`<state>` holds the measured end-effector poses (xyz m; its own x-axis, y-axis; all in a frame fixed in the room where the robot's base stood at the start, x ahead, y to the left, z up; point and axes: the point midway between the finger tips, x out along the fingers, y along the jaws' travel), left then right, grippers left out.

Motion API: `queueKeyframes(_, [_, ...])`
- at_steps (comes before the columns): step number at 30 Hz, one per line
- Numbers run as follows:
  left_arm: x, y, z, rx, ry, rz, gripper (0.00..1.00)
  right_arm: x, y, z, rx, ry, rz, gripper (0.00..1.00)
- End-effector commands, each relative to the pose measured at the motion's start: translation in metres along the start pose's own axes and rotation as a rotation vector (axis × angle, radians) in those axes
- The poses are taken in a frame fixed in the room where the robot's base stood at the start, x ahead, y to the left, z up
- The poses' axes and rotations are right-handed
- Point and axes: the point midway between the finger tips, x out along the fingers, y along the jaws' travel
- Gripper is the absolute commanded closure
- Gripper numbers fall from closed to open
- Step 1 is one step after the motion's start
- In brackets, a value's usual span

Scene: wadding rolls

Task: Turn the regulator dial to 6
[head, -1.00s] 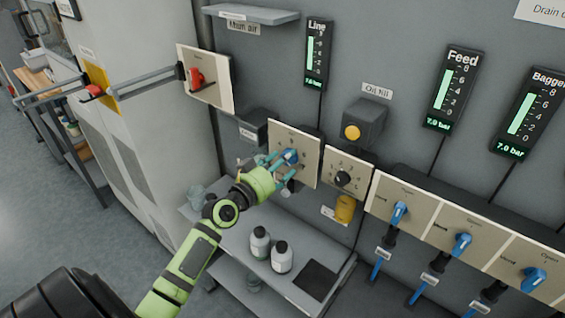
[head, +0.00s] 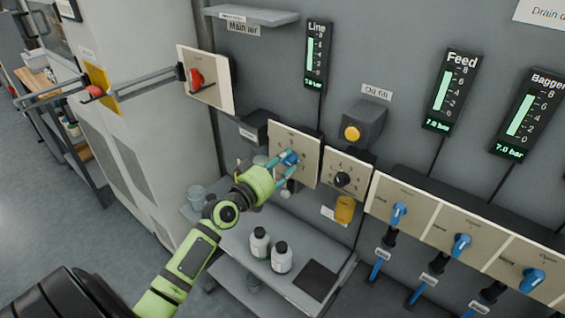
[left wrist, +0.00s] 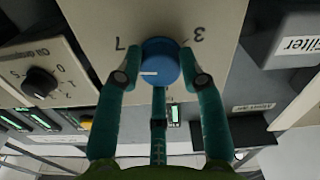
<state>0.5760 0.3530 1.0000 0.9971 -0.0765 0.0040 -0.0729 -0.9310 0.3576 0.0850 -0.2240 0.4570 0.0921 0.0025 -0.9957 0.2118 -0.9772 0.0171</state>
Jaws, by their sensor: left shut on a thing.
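The regulator dial is a round blue knob (head: 290,158) on a beige plate (head: 309,176) on the grey wall. It also shows in the left wrist view (left wrist: 159,60), with a pale pointer line on its face and the figures 7 and 3 on the plate beside it. My left gripper (head: 284,160) is shut on the knob, its teal fingers on either side of it; it also shows in the left wrist view (left wrist: 160,72). Other figures on the plate are hidden or too small to read. My right gripper is not in view.
A black knob (head: 342,179) on its own plate sits just right of the dial. A yellow button box (head: 362,124) is above it. A shelf with white bottles (head: 281,257) stands below. Blue valve handles (head: 399,212) line the right. Gauges (head: 317,55) hang above.

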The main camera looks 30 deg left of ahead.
Motion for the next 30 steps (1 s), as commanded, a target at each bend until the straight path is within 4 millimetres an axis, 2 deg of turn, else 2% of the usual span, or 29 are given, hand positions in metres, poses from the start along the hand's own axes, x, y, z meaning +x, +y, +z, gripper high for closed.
queueKeyframes(1, [-0.001, 0.0, 0.005, -0.048, -0.013, 0.0, 0.93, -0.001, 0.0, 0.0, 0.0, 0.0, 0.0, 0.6])
queueKeyframes(15, [-0.001, 0.001, 0.006, -0.464, -0.017, -0.003, 0.94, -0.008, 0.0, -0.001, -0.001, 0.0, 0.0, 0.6])
queueKeyframes(24, [-0.001, 0.002, 0.007, -0.626, -0.018, -0.004, 0.94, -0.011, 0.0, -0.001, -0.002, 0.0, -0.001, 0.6])
queueKeyframes(30, [-0.001, 0.002, 0.008, -0.673, -0.019, -0.004, 0.94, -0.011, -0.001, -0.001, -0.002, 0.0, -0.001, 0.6])
